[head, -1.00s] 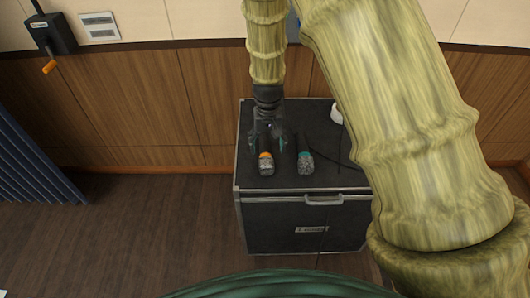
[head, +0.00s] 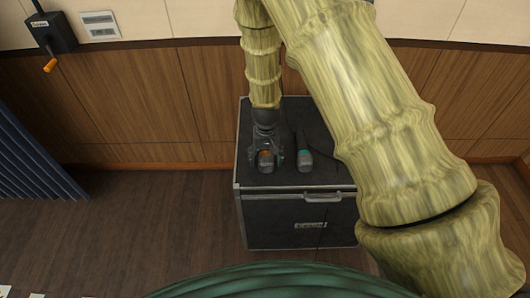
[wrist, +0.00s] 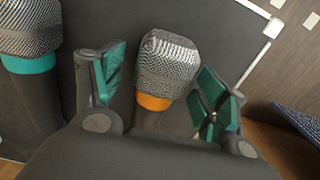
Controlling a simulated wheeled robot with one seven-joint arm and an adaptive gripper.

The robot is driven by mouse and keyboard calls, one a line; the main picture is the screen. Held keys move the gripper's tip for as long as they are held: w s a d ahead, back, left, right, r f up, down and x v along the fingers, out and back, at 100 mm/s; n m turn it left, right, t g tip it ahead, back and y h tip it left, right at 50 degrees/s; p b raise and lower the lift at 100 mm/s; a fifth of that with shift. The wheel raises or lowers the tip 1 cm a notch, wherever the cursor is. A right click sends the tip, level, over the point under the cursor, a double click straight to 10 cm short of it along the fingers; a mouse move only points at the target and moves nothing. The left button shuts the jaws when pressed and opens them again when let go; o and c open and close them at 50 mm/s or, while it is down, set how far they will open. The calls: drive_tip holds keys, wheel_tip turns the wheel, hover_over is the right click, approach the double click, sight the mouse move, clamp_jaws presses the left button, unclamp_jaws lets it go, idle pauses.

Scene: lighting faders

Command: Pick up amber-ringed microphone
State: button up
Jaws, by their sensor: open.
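The amber-ringed microphone (wrist: 166,68) has a silver mesh head and an orange ring. It lies on the black case, and its head and ring show between my fingers in the wrist view. In the head view the same microphone (head: 265,156) is partly covered by my gripper (head: 265,163). My gripper (wrist: 155,85) is open, with one teal-padded finger on each side of the microphone. Gaps show between the pads and the mesh head. The microphone's handle is mostly hidden under my gripper's body.
A teal-ringed microphone (head: 304,158) lies close on the right in the head view and at the left in the wrist view (wrist: 30,30). Both are on the black case (head: 290,180), which has metal edges and stands against the wood-panelled wall (head: 140,100). A dark cable runs behind.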

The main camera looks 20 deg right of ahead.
drive_tip(key=shift+f, duration=0.4)
drive_tip(key=shift+c, duration=0.2)
drive_tip(key=c, duration=1.3)
drive_tip(key=shift+o, duration=0.2)
drive_tip(key=shift+r, duration=0.1)
